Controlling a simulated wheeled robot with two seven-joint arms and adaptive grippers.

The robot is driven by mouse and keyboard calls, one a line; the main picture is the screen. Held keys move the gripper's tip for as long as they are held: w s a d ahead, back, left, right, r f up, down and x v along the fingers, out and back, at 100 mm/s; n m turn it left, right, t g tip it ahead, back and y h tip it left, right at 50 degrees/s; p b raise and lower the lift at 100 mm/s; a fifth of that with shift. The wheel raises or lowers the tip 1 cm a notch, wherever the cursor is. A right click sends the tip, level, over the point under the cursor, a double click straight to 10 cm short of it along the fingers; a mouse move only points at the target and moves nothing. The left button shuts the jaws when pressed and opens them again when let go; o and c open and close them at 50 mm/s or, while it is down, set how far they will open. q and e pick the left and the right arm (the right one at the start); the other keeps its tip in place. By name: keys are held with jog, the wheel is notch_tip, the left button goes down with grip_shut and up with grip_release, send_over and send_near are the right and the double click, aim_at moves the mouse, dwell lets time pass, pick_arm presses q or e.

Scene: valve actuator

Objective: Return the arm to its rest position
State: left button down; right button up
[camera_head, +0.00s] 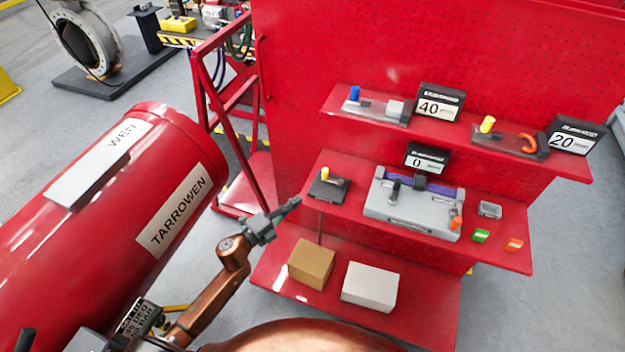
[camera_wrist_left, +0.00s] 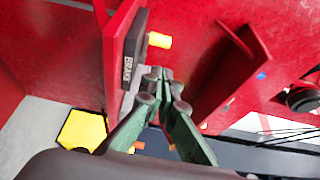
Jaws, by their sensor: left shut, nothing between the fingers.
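My left gripper (camera_head: 281,213) is shut and empty. In the head view it is in the air just left of the red middle shelf (camera_head: 345,208), near the shelf's left end. In the left wrist view its green fingers (camera_wrist_left: 163,76) meet at the tips, close to the dark block labelled BRAKE (camera_wrist_left: 128,60) with a yellow knob (camera_wrist_left: 159,40). That small dark block with a yellow knob (camera_head: 328,183) also stands on the middle shelf in the head view. I cannot tell whether the fingertips touch the shelf edge. My right gripper is not in view.
A grey control box (camera_head: 412,208) with a dark lever and an orange knob sits on the middle shelf. Two boxes, brown (camera_head: 311,263) and white (camera_head: 370,286), lie on the lower shelf. A large red cylinder (camera_head: 100,240) fills the left. A red frame (camera_head: 232,130) stands behind.

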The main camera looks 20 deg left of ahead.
pick_arm(q)
jog(key=shift+s+a+f, duration=0.1)
jog(key=s+a+f+n+g+y, duration=0.25)
jog(key=s+a+f+n, duration=0.2)
jog(key=f, duration=0.95)
jog(key=s+a+f+n+g+y, duration=0.2)
jog(key=s+a+f+n+y, duration=0.25)
jog(key=f, duration=0.85)
jog(key=s+a+f+n+g+y, duration=0.15)
jog(key=s+a+f+n, duration=0.45)
jog(key=f, duration=0.8)
jog(key=s+d+f+n+g, duration=0.2)
jog(key=s+f, duration=0.5)
jog(key=s, duration=0.6)
jog(key=s+d+f+n+g, duration=0.2)
jog(key=s+f, duration=0.5)
jog(key=s, duration=0.7)
jog(key=s+d+f+n+g, duration=0.2)
jog(key=s+f+g, duration=0.3)
jog(key=s, duration=0.9)
notch_tip(320, 180, down, 2)
jog(key=shift+s+d+f+n, duration=0.1)
jog(key=shift+s+d+n, duration=0.1)
jog(key=shift+d+n, duration=0.35)
jog(key=shift+d+h, duration=0.15)
jog(key=shift+h, duration=0.1)
